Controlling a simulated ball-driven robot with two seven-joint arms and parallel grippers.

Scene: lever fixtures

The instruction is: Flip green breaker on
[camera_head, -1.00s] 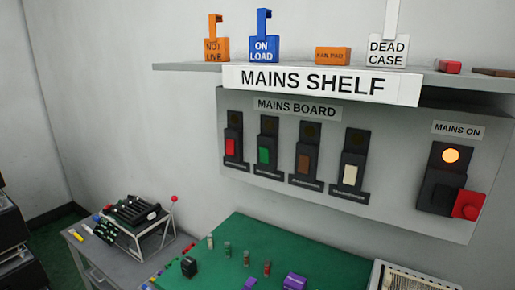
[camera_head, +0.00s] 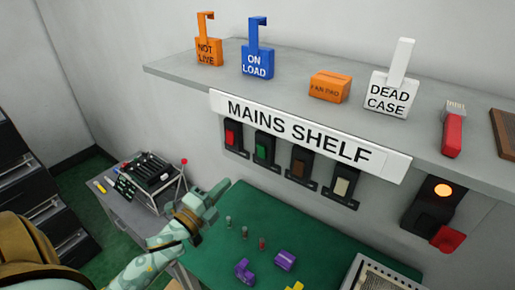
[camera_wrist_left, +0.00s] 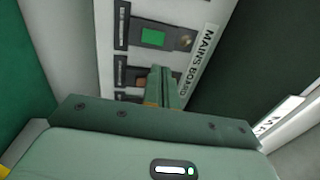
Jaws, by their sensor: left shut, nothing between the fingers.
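The green breaker (camera_head: 262,150) is the second from the left in a row on the wall board, under the shelf sign. Its green face on a black housing also shows in the left wrist view (camera_wrist_left: 152,37). My left gripper (camera_head: 217,196) is raised over the green bench, below and left of the green breaker in the head view. In the left wrist view its fingers (camera_wrist_left: 162,73) are shut and empty. They point at the board beside the green breaker and cover part of the brown breaker (camera_wrist_left: 141,77). Contact with the board cannot be told. My right gripper is not in view.
The shelf (camera_head: 190,75) with its MAINS SHELF sign (camera_head: 300,133) juts out above the breakers. A red breaker (camera_head: 233,133) is left of the green one; brown and cream ones are right. The green bench (camera_head: 215,262) holds small parts. A lit lamp (camera_head: 443,190) is at right.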

